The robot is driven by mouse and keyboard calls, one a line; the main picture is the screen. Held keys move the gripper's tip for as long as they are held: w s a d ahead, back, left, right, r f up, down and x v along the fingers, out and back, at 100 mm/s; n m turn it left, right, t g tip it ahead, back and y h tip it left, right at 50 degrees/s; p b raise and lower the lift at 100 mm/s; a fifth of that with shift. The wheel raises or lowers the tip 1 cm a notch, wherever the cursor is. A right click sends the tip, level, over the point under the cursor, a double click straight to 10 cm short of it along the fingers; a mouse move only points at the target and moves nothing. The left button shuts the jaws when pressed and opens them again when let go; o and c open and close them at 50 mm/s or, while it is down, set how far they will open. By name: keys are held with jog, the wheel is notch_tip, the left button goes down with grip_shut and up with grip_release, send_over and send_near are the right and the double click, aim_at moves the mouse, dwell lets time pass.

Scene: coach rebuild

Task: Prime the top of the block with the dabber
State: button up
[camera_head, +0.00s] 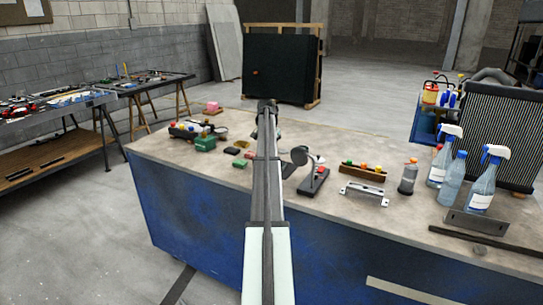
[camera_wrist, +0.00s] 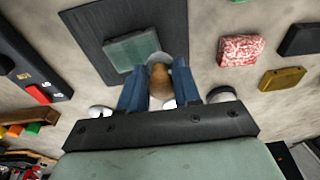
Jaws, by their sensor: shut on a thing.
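In the wrist view, my gripper (camera_wrist: 160,88) has its two blue fingers shut on a small tan-brown piece (camera_wrist: 160,76), which looks like the dabber. Its lower end is hidden. A flat grey-green block (camera_wrist: 132,50) lies on a dark board (camera_wrist: 93,30). The held piece appears just beside the block's near right corner in the picture; whether it touches I cannot tell. In the head view my own arm hides the gripper, the dabber and the block.
A pink speckled block (camera_wrist: 240,50), a yellow block (camera_wrist: 283,78) and a black piece (camera_wrist: 301,39) lie right. The bench (camera_head: 400,207) also holds a black-based stand (camera_head: 314,181), a wooden rack (camera_head: 362,174), a metal bracket (camera_head: 363,193) and spray bottles (camera_head: 483,186).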

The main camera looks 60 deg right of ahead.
jog(key=shift+r, duration=2.7)
